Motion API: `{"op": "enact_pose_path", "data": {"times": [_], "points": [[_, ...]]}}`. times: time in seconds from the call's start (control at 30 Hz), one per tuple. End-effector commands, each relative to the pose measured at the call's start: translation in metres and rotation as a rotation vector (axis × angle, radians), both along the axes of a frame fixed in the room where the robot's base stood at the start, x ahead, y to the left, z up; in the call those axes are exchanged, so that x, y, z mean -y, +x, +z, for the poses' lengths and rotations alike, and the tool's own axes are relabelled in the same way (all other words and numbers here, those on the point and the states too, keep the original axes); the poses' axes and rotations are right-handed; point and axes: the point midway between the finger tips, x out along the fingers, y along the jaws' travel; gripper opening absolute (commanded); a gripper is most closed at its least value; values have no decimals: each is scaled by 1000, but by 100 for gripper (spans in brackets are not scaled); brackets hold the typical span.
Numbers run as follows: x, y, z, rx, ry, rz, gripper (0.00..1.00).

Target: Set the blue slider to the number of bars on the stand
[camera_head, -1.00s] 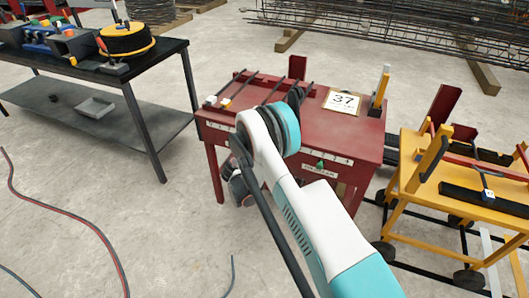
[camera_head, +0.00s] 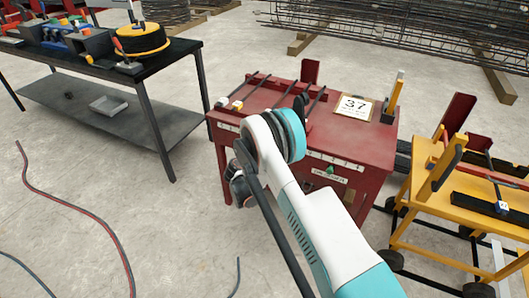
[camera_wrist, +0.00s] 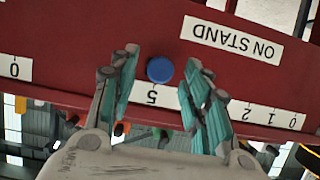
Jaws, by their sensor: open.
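The blue slider (camera_wrist: 160,70), a round knob, shows in the wrist view on the red front panel, against the upside-down number 5 of a white scale (camera_wrist: 262,113). An upside-down "ON STAND" label (camera_wrist: 232,39) is beside it. My gripper (camera_wrist: 158,76) is open, with one finger on each side of the knob; I cannot tell whether either touches it. In the head view my arm hides the slider and gripper. Several dark bars (camera_head: 284,95) lie across the red stand (camera_head: 345,135); my arm partly covers that area, so I cannot count them surely.
A "37" card (camera_head: 354,106) lies on the stand. A green knob (camera_head: 329,170) is on its front. A black workbench (camera_head: 165,58) stands left and a yellow cart (camera_head: 425,195) right. A hose (camera_head: 75,207) lies on the open floor at left.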

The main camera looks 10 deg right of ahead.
Motion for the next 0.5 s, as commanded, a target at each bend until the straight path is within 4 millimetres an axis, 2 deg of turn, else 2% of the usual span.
{"op": "enact_pose_path", "data": {"times": [0.3,0.5], "points": [[-35,-47,25,-1,-1,3,44],[-52,-70,36,0,1,2,44]]}}
